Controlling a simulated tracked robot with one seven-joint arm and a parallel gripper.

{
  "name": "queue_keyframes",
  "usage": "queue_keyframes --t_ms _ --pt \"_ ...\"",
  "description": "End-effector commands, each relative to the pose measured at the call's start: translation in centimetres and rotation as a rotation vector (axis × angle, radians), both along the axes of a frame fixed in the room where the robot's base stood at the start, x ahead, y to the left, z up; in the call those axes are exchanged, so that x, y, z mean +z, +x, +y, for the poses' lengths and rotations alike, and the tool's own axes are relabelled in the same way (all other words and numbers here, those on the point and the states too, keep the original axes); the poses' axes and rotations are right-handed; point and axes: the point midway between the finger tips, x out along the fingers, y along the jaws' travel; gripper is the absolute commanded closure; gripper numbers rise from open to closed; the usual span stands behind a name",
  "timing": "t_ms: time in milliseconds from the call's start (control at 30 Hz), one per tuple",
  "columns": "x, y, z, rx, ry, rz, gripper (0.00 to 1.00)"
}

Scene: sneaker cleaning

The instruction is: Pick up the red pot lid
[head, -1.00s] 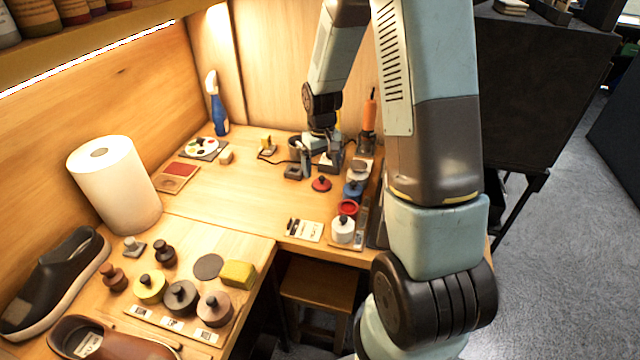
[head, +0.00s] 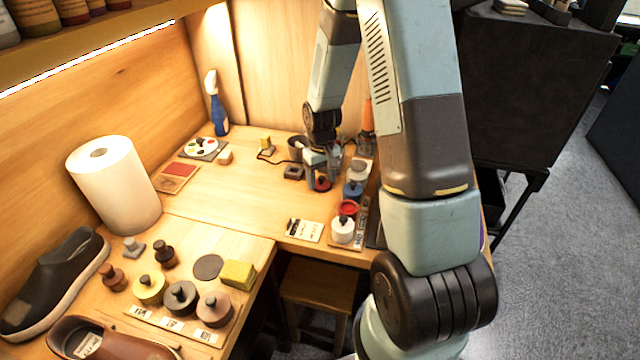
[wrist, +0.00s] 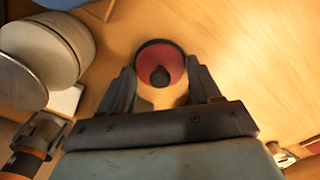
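The red pot lid (head: 322,184) lies on the wooden worktop, with a dark knob on top. It also shows in the wrist view (wrist: 160,66), upright and flat, beyond and between the fingers. My gripper (head: 324,180) is down over the lid; in the wrist view its two fingers (wrist: 162,84) are spread apart, one on each side of the lid's near part. I cannot tell whether the fingers touch the lid. An open pot with red contents (head: 348,208) stands to the right and nearer.
A white pot (head: 342,230), a blue pot (head: 352,190) and a grey-lidded pot (head: 358,170) stand in a row to the right. The worktop (head: 235,205) further left is clear.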

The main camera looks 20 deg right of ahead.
Motion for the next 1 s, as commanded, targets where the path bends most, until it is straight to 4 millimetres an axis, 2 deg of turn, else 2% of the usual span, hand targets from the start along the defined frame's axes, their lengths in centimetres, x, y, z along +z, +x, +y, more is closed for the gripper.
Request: queue_keyframes --t_ms 67,333,667,867,1000 --pt "0.0 0.0 0.0 0.0 0.0 0.0 0.45" --pt "0.0 0.0 0.0 0.001 0.0 0.0 0.71" --pt "0.4 0.0 0.0 0.001 0.0 -0.001 0.71" --pt "2.9 0.1 0.0 0.0 0.0 -0.005 0.71" --pt "5.0 -1.2 -0.9 -0.002 0.0 -0.004 0.71"
